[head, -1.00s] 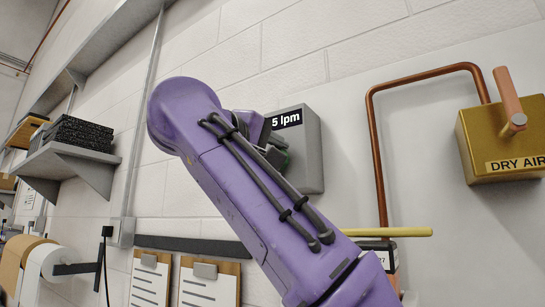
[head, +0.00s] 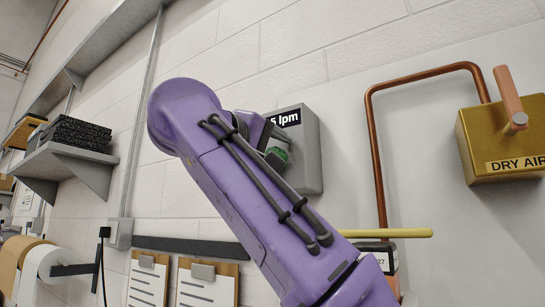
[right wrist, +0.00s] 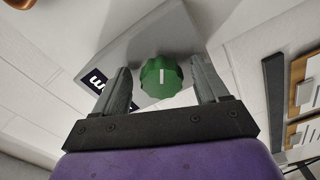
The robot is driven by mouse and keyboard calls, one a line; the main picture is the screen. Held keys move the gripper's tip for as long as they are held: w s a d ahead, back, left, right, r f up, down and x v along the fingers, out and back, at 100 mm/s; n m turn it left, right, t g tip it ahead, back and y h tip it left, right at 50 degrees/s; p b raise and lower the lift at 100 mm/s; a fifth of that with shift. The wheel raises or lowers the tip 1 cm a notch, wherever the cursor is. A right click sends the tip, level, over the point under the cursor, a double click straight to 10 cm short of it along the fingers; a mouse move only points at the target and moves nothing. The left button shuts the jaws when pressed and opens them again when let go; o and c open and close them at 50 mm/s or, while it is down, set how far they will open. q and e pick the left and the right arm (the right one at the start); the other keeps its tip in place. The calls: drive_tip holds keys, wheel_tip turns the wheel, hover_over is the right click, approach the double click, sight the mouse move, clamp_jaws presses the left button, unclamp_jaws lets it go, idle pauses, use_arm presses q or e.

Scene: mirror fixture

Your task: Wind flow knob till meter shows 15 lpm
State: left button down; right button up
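The flow meter is a grey box (head: 308,150) on the wall. Its dark display (head: 284,118) reads "5 lpm"; my arm covers its left end, so I cannot tell whether another digit stands before the 5. The green flow knob (head: 278,153) shows partly past my purple right arm. In the right wrist view the knob (right wrist: 161,77) is whole, with a white mark along the picture's vertical. My right gripper (right wrist: 161,72) is open, its fingers on either side of the knob with gaps showing. In the head view that gripper is mostly hidden behind its arm. My left gripper is not in view.
A copper pipe (head: 374,150) runs right of the meter to a brass "DRY AIR" box (head: 505,140) with a lever. A yellow bar (head: 390,233) sticks out below. Clipboards (head: 207,285) hang lower left. A shelf (head: 70,160) holds black items.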

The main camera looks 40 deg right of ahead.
drive_tip(key=shift+a, duration=0.15)
drive_tip(key=v, duration=1)
drive_tip(key=shift+a+p, duration=0.15)
drive_tip(key=shift+p, duration=0.25)
drive_tip(key=shift+f, duration=0.1)
drive_tip(key=shift+s, duration=0.1)
